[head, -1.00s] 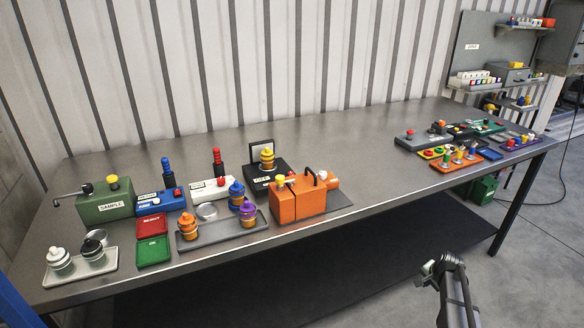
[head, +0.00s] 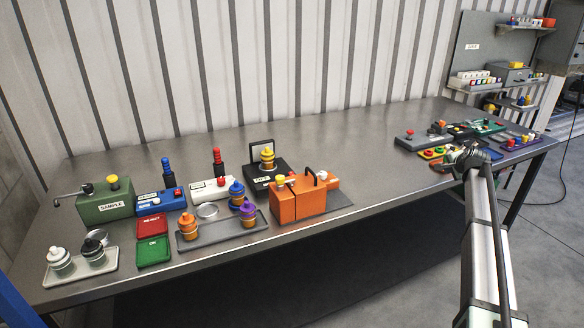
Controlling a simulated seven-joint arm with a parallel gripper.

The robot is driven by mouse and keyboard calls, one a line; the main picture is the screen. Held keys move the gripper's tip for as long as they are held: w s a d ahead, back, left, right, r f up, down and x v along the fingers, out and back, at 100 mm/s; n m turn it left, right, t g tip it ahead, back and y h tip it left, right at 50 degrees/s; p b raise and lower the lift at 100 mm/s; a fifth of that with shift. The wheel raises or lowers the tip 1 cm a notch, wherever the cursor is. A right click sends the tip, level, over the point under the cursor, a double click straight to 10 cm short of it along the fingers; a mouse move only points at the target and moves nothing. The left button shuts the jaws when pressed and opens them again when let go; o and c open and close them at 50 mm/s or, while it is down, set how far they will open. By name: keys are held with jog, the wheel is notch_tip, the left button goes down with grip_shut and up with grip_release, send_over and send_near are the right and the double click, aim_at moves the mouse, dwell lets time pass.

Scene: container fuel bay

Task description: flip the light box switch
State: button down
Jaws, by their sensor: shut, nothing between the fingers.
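I cannot tell for sure which device is the light box, and no switch is clear at this size. A black box (head: 284,174) with a small upright framed panel (head: 261,145) stands at the middle of the bench, with a yellow ringed jar (head: 267,158) on it. A white box (head: 211,189) with a red detail and a blue box (head: 161,203) with a label stand to its left. My gripper (head: 468,153) is shut and empty over the right part of the bench, far from these boxes, partly hiding the trays there.
An orange box (head: 297,202) with a black handle stands at the front middle. A grey tray (head: 222,236) holds several jars. A green box (head: 104,207) with a crank is at left. Small devices, including a grey box (head: 411,140), crowd the right end. The bench (head: 345,150) between is bare.

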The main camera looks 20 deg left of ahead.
jog(key=shift+n+g+y, duration=0.4)
jog(key=shift+g, duration=0.5)
jog(key=a+r, duration=0.1)
jog(key=a, duration=0.3)
jog(key=s+a+r, duration=0.1)
jog(key=a, duration=0.4)
jog(key=a+r, duration=0.1)
jog(key=a, duration=0.3)
jog(key=shift+s+a+r, duration=0.15)
jog(key=shift+a+r, duration=0.1)
jog(key=s+a+r+g, duration=0.1)
jog(key=s+a+r, duration=0.1)
jog(key=a, duration=0.5)
jog(key=s+a+r+g, duration=0.1)
jog(key=s+a, duration=0.2)
jog(key=a, duration=0.5)
notch_tip(320, 180, up, 8)
jog(key=n+g+h, duration=0.1)
jog(key=g, duration=0.3)
send_over(291, 173)
jog(key=s+d, duration=0.3)
jog(key=shift+w+r, duration=0.1)
jog(key=shift+r, duration=0.1)
jog(key=x, duration=1.4)
